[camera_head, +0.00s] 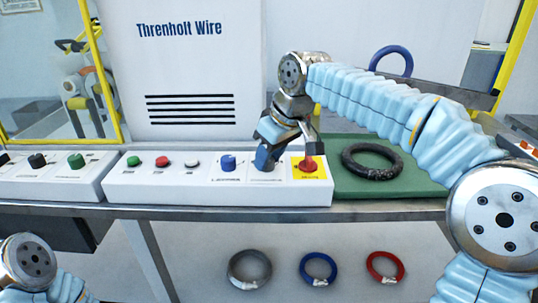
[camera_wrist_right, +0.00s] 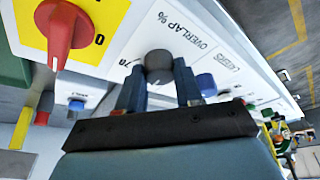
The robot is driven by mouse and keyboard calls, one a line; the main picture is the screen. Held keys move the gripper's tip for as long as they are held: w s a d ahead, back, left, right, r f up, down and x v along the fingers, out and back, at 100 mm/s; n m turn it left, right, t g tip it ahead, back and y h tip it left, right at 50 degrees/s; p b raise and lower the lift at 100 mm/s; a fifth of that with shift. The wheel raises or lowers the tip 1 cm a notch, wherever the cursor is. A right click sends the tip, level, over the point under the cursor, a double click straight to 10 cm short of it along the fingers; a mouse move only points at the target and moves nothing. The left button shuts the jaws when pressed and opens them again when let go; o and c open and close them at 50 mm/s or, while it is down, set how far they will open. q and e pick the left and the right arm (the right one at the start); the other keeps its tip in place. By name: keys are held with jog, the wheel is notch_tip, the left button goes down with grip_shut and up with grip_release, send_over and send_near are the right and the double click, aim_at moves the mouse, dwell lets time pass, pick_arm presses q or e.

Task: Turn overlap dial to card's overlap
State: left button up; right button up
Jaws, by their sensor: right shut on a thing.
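The overlap dial is a dark grey round knob (camera_wrist_right: 158,66) beside the printed label "OVERLAP %" (camera_wrist_right: 186,32) in the right wrist view. My right gripper (camera_wrist_right: 159,80) is shut on this knob, with one finger on each side of it. In the head view my right gripper (camera_head: 267,157) reaches down onto the white control box (camera_head: 215,190) and mostly hides the dial. The dial's exact setting cannot be read. No card can be made out. Only a link of my left arm shows at the lower left; its gripper is out of view.
A red rotary switch on a yellow plate (camera_head: 309,165) sits right of the dial, and a blue knob (camera_head: 228,162) left of it. A black coil (camera_head: 372,161) lies on the green mat (camera_head: 395,186). Grey, blue and red coils (camera_head: 386,267) show below the table edge.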

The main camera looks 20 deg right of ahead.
jog(key=n+y, duration=0.1)
jog(key=n, duration=0.2)
jog(key=n+g, duration=0.1)
jog(key=n, duration=0.2)
jog(key=shift+w+d+g+y, duration=0.1)
jog(key=shift+w+g+y, duration=0.1)
jog(key=shift+g+y, duration=0.15)
jog(key=n+g, duration=0.1)
jog(key=n, duration=0.1)
jog(key=n+g, duration=0.1)
jog(key=n, duration=0.2)
jog(key=shift+w+y, duration=0.1)
jog(key=shift+y, duration=0.15)
jog(key=shift+n, duration=0.4)
jog(key=o, duration=1)
jog(key=shift+r, duration=0.1)
